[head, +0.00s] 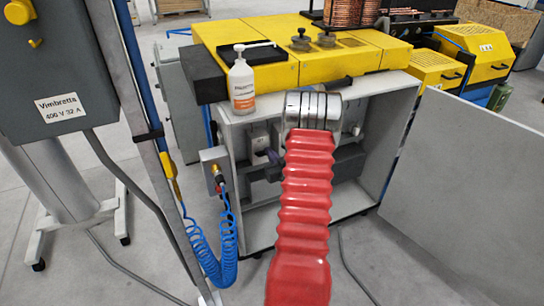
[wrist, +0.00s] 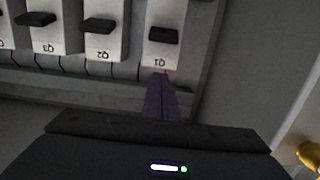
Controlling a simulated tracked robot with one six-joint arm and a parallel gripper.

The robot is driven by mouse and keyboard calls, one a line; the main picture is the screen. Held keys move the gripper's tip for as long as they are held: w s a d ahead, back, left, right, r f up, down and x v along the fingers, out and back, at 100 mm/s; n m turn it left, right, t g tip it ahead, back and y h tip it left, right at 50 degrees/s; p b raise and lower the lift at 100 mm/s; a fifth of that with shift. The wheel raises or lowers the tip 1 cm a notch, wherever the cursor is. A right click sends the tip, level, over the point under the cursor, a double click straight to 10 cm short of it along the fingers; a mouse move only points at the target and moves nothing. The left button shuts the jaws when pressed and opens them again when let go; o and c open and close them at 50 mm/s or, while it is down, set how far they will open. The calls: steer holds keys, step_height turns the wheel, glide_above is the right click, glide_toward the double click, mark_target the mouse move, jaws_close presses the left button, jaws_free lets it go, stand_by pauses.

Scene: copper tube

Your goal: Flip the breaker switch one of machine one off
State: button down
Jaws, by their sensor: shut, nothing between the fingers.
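In the wrist view a breaker labelled Q1 (wrist: 157,52) stands at the right end of a row, its label upside down. Its black switch lever (wrist: 164,35) sticks out above the label. My gripper (wrist: 160,78) is shut and empty, its fingertips just below the Q1 label in the picture and apart from the lever. I cannot tell whether the tips touch the breaker's housing. In the head view the open cabinet of the yellow-topped machine (head: 255,222) is ahead, and my red-sleeved arm hides much of its inside.
Breakers Q2 (wrist: 103,30) and Q3 (wrist: 42,25) stand left of Q1, with similar black levers. A pump bottle (head: 242,88) stands on the cabinet top. A grey panel (head: 470,165) stands at right; a blue coiled hose (head: 215,255) hangs at left.

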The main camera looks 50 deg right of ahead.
mark_target(263, 153)
steer(key=x, duration=0.7)
steer(key=shift+w+f, duration=0.1)
steer(key=shift+f, duration=0.05)
steer(key=shift+s+a+f, duration=0.1)
steer(key=shift+s+f, duration=0.15)
steer(key=shift+f, duration=0.3)
steer(key=shift+s+a+f, duration=0.15)
steer(key=shift+s+f, duration=0.1)
steer(key=shift+f, duration=0.3)
steer(key=shift+s+a+f, duration=0.15)
steer(key=shift+s+f, duration=0.1)
steer(key=shift+f, duration=0.3)
steer(key=shift+d, duration=0.2)
steer(key=shift+a, duration=0.1)
steer(key=shift+s, duration=0.15)
steer(key=shift+f, duration=0.15)
